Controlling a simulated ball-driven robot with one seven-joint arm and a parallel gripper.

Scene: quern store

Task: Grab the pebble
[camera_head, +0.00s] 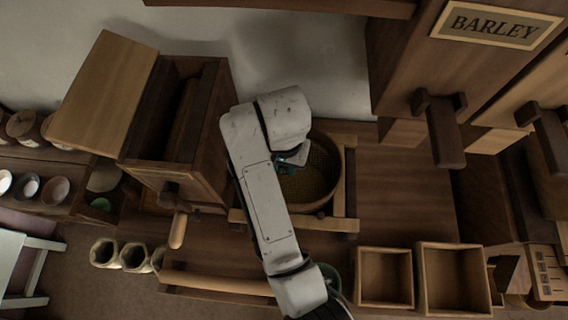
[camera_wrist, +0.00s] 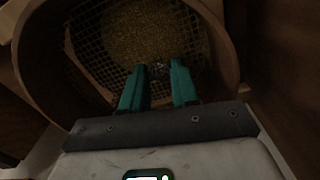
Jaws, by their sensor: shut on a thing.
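My gripper (camera_wrist: 158,78) has two teal fingers and reaches down into a round wooden sieve (camera_wrist: 226,60). In the wrist view a small grey pebble (camera_wrist: 158,70) shows between the fingertips, which are shut on it. The pebble is dark and partly hidden, and I cannot tell whether it still touches the grain or mesh beneath. In the head view my gripper (camera_head: 288,170) is mostly hidden under my arm, over the left part of the sieve (camera_head: 336,160). The pebble cannot be made out there.
Yellow grain (camera_wrist: 150,30) lies on the sieve's mesh. The sieve sits in a wooden frame (camera_head: 345,222) on a bench. An open wooden bin (camera_head: 200,165) stands close on the left, and a barley chute (camera_head: 440,130) on the right. Two empty square trays (camera_head: 385,277) are at the front right.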

